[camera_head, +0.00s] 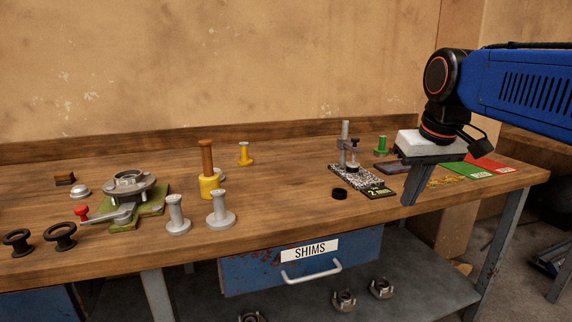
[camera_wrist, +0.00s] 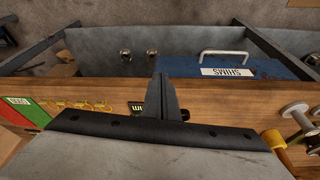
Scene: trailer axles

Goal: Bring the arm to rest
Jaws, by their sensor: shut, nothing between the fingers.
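My gripper (camera_head: 409,200) hangs from the blue arm at the right of the head view, fingers pointing down over the front right part of the wooden workbench (camera_head: 290,215). Its fingers are together with nothing between them. In the wrist view the shut fingers (camera_wrist: 162,82) point toward the bench's front edge. I cannot tell how high the tips are above the bench. The gripper hides part of the bench top behind it.
A gauge stand (camera_head: 345,150) and a black ring (camera_head: 339,193) are left of my gripper. Red (camera_head: 490,165) and green (camera_head: 464,171) mats lie to its right. Grey spools (camera_head: 221,209), a yellow-based post (camera_head: 209,186) and a turntable fixture (camera_head: 128,185) stand farther left. A SHIMS drawer (camera_head: 255,275) is below.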

